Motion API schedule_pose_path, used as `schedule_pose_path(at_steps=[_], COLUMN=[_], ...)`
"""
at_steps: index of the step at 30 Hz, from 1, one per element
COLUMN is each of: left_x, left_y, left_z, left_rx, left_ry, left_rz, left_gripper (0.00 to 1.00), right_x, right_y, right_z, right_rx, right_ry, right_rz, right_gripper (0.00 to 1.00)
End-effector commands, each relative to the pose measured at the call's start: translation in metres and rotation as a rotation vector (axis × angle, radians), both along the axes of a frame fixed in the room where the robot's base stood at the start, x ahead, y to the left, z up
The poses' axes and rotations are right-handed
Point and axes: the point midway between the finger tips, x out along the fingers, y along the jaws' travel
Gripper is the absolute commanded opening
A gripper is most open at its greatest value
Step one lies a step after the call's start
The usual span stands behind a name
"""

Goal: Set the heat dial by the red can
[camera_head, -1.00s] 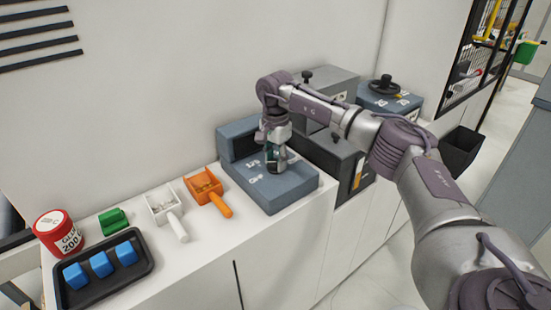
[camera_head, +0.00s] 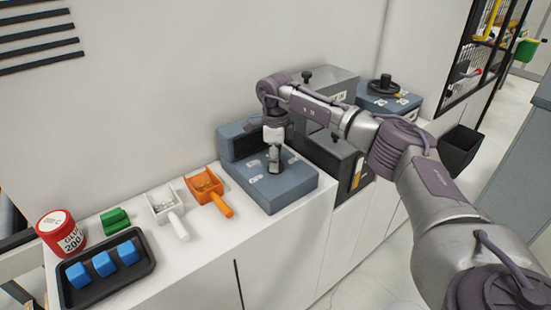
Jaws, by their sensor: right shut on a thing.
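The red can (camera_head: 62,232) stands at the far left of the counter; its label reads something like "GLUE 200". The blue-grey heat unit (camera_head: 290,188) sits mid-counter, with pale marks on its top face. My right gripper (camera_head: 274,170) points down over the middle of that top face. It is shut on the dial there, which is mostly hidden by the fingers, so I cannot read its setting. My left gripper is not in view.
A black tray (camera_head: 142,275) with blue blocks, a green piece (camera_head: 115,220), a white scoop (camera_head: 163,208) and an orange scoop (camera_head: 205,185) lie left of the unit. Grey machines and a blue box with a black handwheel (camera_head: 384,88) stand to the right.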

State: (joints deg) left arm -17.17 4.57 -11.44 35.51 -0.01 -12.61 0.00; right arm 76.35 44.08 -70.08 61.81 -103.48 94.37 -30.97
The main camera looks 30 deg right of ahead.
Motion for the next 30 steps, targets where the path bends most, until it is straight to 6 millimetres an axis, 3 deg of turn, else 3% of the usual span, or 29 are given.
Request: schedule_pose_path(at_steps=[30], left_x=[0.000], left_y=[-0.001], left_z=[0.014], left_rx=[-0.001], left_ry=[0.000], left_rz=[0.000], left_gripper=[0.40], right_x=[0.001], right_y=[-0.001], right_z=[0.002], right_rx=[0.001], right_ry=[-0.003], right_rz=[-0.965], right_gripper=[0.04])
